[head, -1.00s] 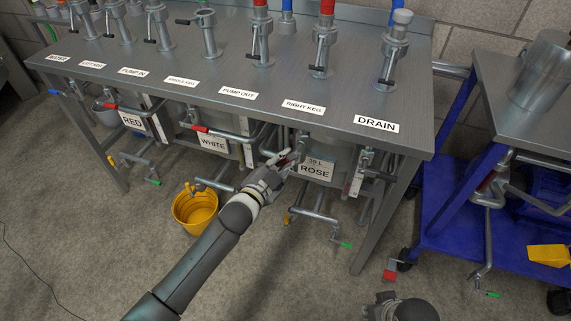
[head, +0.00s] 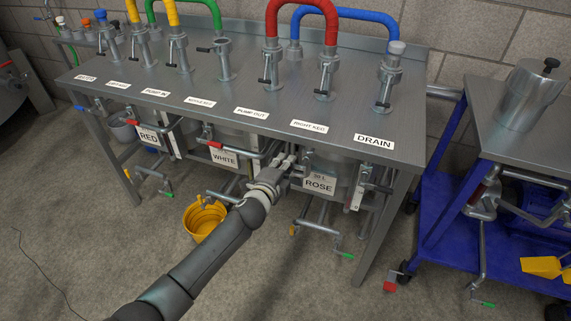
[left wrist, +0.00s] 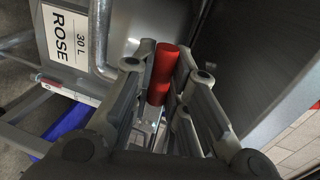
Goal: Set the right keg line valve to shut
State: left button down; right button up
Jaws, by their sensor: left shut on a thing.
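My left gripper (head: 287,165) is under the front edge of the steel table, below the RIGHT KEG label (head: 309,125) and left of the ROSE plate (head: 319,184). In the left wrist view its two fingers (left wrist: 160,95) are shut on a red handle (left wrist: 163,65), the handle of the right keg line valve. The handle stands between the fingers. In the head view the gripper hides most of it, and I cannot tell its exact angle. The ROSE plate also shows in the left wrist view (left wrist: 66,38). My right gripper is not in view.
Other red-handled valves (head: 132,122) sit under the table edge to the left. A yellow bucket (head: 204,221) stands on the floor below. The table leg (head: 378,235) and a blue trolley (head: 430,225) stand to the right. The floor in front is open.

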pick_arm(q)
jog(key=shift+r+m, duration=0.3)
jog(key=shift+m, duration=0.1)
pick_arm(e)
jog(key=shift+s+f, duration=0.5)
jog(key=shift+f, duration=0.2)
pick_arm(q)
jog(key=c, duration=1.4)
grip_release()
jog(key=shift+c, duration=0.2)
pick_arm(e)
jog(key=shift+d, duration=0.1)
pick_arm(q)
jog(key=v, duration=1.2)
jog(key=shift+d, duration=0.15)
